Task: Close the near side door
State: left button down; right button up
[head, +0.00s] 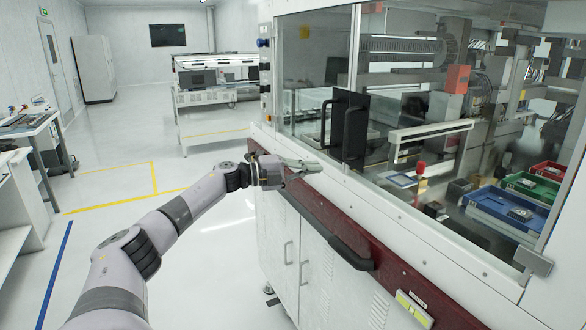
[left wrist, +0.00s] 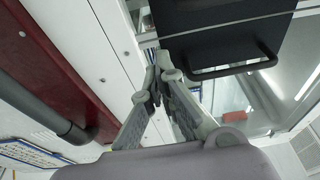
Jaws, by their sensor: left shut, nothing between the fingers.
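The near side door (head: 310,75) of the handler is a clear glass panel in a metal frame, at the upper middle of the head view. A black plate with a black bar handle (head: 349,131) is by its right edge. The plate (left wrist: 215,22) and its handle (left wrist: 232,73) also show in the left wrist view. My left gripper (head: 315,167) is shut and empty, over the white ledge just left of and below the handle. In the left wrist view its fingertips (left wrist: 163,68) are close to the handle's left end, apparently not touching it. My right gripper is not in view.
A dark red front strip with a black rail (head: 338,247) runs below the ledge. Inside the machine are blue (head: 506,208), green (head: 530,186) and red (head: 548,170) trays. A wheeled bench (head: 215,97) stands behind. The floor left of the machine is clear.

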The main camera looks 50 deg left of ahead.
pick_arm(q)
jog(key=a+b, duration=0.1)
jog(key=a, duration=0.5)
jog(key=shift+w+f+b, duration=0.15)
jog(key=shift+w+b, duration=0.15)
jog(key=shift+w, duration=0.1)
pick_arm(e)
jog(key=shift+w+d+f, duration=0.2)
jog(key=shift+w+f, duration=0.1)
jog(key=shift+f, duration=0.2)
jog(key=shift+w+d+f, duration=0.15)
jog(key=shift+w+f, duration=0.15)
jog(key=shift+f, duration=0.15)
pick_arm(q)
jog(key=shift+a, duration=0.1)
